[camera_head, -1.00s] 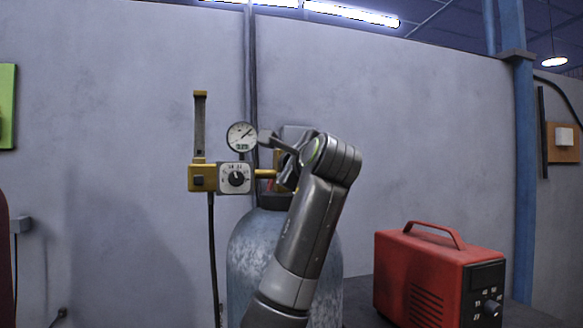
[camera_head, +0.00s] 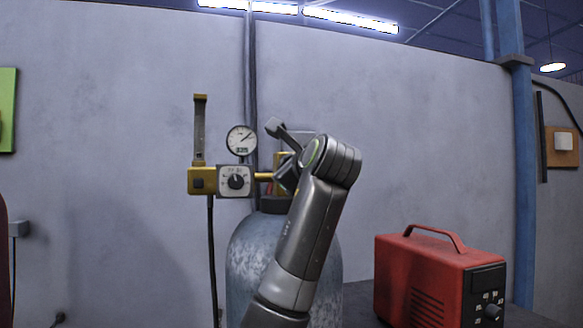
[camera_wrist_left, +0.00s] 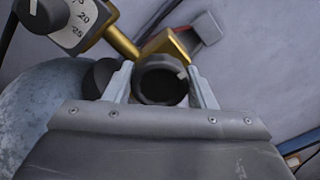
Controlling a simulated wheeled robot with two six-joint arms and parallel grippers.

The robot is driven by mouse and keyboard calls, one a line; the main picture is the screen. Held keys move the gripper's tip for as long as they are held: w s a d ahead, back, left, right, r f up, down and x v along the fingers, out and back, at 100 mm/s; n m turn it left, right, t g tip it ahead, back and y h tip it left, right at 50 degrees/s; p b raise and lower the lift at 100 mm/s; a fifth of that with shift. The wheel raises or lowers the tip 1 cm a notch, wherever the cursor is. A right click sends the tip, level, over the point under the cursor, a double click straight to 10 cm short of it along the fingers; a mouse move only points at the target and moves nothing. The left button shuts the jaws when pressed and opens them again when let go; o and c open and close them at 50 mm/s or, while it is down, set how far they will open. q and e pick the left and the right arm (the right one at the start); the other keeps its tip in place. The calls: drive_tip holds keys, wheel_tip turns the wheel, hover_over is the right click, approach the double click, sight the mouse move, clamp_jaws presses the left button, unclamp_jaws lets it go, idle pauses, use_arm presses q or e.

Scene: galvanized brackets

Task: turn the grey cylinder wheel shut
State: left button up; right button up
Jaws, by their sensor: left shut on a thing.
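The grey cylinder wheel (camera_wrist_left: 160,84) is a dark, round, cup-like knob with a small pale mark on its rim, seen in the left wrist view. My left gripper (camera_wrist_left: 160,68) is shut on it, one finger on each side. In the head view my left gripper (camera_head: 287,168) is at the yellow valve on top of the blue-grey gas cylinder (camera_head: 258,255); the wheel is hidden there behind the gripper and wrist.
A yellow regulator (camera_head: 203,180) with a round gauge (camera_head: 241,140), a flow tube (camera_head: 199,130) and a dial box (camera_head: 235,181) sits left of the valve. A red welder (camera_head: 425,280) stands at right. Wall space between is free.

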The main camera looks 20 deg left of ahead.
use_arm(q)
drive_tip(key=o, duration=1)
drive_tip(key=shift+f, duration=0.1)
drive_tip(key=shift+c, duration=0.2)
drive_tip(key=b+v, duration=0.6)
drive_tip(key=v, duration=1.1)
drive_tip(key=shift+s+d, duration=0.2)
drive_tip(key=shift+d, duration=0.05)
